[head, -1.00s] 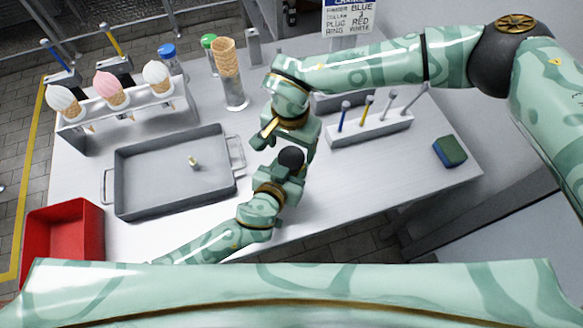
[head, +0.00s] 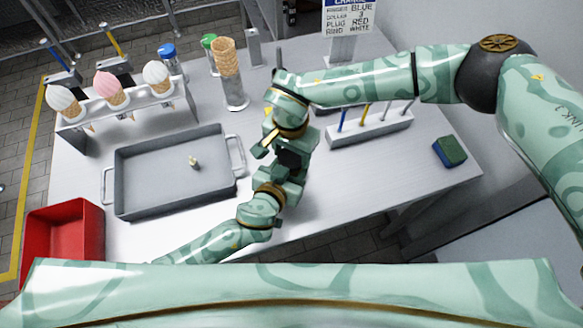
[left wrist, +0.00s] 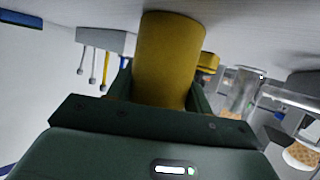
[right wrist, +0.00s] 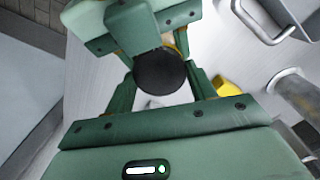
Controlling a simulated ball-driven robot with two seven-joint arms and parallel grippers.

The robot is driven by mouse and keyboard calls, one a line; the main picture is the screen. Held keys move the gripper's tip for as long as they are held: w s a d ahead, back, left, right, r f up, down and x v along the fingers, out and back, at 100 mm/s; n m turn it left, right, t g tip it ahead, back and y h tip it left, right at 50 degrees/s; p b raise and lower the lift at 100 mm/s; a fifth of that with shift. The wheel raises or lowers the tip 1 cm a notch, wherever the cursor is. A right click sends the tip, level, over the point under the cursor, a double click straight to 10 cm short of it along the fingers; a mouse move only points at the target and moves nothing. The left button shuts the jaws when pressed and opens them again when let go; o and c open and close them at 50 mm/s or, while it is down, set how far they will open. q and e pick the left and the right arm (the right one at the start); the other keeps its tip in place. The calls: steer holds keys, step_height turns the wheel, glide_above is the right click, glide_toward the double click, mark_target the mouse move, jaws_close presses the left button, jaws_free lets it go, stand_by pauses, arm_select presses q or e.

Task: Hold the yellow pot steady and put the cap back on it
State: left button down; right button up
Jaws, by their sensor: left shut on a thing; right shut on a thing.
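The yellow pot (left wrist: 168,55) stands between the fingers of my left gripper (left wrist: 158,95), which is shut on it. In the head view the arms hide the pot. The round black cap (right wrist: 160,72) is between the fingers of my right gripper (right wrist: 160,90), which is shut on it. A small yellow strip beyond the cap in the right wrist view may be the pot. In the head view my right gripper (head: 292,155) and left gripper (head: 285,172) come close together near the table's middle. I cannot tell whether cap and pot touch.
A grey tray (head: 125,195) with a small pale object lies left of the grippers. A rack (head: 370,130) of several thin tools and a blue-green sponge (head: 450,151) are to the right. A cone stack (head: 226,62) stands behind. A red bin (head: 68,215) is at left.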

steer(key=m, duration=0.6)
steer(key=o, duration=1.1)
steer(key=shift+s, duration=0.1)
steer(key=shift+r, duration=2.25)
steer(key=shift+a, duration=0.1)
steer(key=shift+c, duration=0.5)
